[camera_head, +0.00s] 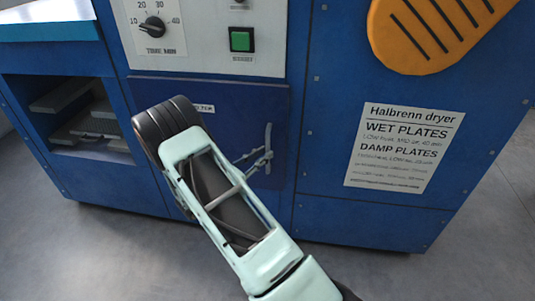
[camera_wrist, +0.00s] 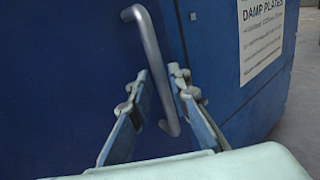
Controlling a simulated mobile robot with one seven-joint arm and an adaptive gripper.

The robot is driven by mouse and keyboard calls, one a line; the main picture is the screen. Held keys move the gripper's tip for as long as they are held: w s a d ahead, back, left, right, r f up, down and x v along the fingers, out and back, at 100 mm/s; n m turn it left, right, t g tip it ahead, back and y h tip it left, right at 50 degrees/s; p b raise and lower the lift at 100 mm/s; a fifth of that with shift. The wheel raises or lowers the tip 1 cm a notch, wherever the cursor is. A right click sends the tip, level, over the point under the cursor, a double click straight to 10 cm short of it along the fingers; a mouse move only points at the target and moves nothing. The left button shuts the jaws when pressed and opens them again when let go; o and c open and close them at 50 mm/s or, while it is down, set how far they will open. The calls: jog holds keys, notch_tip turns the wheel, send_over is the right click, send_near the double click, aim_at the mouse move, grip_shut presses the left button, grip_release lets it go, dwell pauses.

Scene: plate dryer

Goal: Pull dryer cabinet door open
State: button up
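The dryer cabinet door (camera_head: 225,103) is a dark blue panel below the control panel and looks flush with the cabinet front. Its grey vertical bar handle (camera_head: 268,135) is near the door's right edge; it also shows in the wrist view (camera_wrist: 147,45). My gripper (camera_head: 258,160) is at the lower part of the handle. In the wrist view my gripper (camera_wrist: 158,76) has its two fingers spread, with the bar running between them. A gap shows on the left of the bar; contact on the right side is unclear. My arm covers the door's lower left.
A white control panel (camera_head: 205,50) with a dial and green button is above the door. An open bay with grey plates (camera_head: 95,120) is at the left. A paper notice (camera_head: 405,147) is on the right panel. Grey floor (camera_head: 480,215) is clear in front.

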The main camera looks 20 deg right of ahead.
jog(key=shift+x, duration=1.3)
grip_shut()
